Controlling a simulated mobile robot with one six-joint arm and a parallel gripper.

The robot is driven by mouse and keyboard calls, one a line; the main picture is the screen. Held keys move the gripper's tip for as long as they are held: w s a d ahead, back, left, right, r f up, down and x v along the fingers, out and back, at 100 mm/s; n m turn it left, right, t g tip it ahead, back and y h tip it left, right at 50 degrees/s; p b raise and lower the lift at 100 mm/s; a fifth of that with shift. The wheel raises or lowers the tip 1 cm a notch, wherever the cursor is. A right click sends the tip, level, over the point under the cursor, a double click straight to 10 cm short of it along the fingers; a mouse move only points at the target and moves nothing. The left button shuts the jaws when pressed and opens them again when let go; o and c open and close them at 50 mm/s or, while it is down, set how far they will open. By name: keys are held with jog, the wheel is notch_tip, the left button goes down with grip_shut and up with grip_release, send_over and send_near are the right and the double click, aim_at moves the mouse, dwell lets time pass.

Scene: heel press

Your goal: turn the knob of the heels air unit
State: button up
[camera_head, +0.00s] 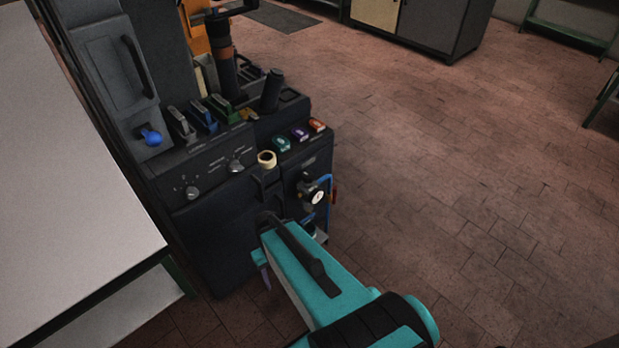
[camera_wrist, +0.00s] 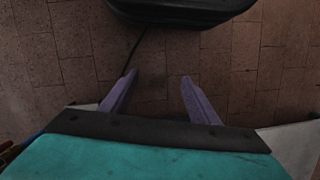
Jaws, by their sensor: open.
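The air unit with its round white gauge (camera_head: 317,197) is mounted on the right side of the dark press (camera_head: 228,225). A dark knob (camera_head: 306,178) shows above the gauge, and a blue hose or bracket runs beside it. My teal arm reaches in below the unit in the head view and covers part of the press's lower side. My gripper (camera_head: 264,278) shows there only as a bit of purple finger, low in front of the press. In the wrist view, my gripper (camera_wrist: 158,78) is open and empty, its two purple fingers pointing over the floor. The air unit is not in the wrist view.
A dark rounded object (camera_wrist: 180,8) lies ahead of the fingers in the wrist view, with a thin cable. A white-topped table (camera_head: 70,190) stands left of the press. The brick floor (camera_head: 460,180) to the right is clear.

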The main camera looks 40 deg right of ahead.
jog(key=w+d+r+t+b, duration=0.2)
jog(key=w+d+r, duration=0.2)
jog(key=w+d, duration=0.25)
jog(key=m+t+h+b, duration=0.2)
jog(key=t+b, duration=0.3)
send_near(308, 175)
jog(key=d+v, duration=0.1)
jog(key=v, duration=0.4)
jog(key=shift+s+a+r, duration=0.1)
jog(key=shift+a+r, duration=0.05)
jog(key=shift+a, duration=0.35)
jog(key=shift+b+x, duration=0.95)
jog(key=shift+x, duration=6)
jog(key=c, duration=1)
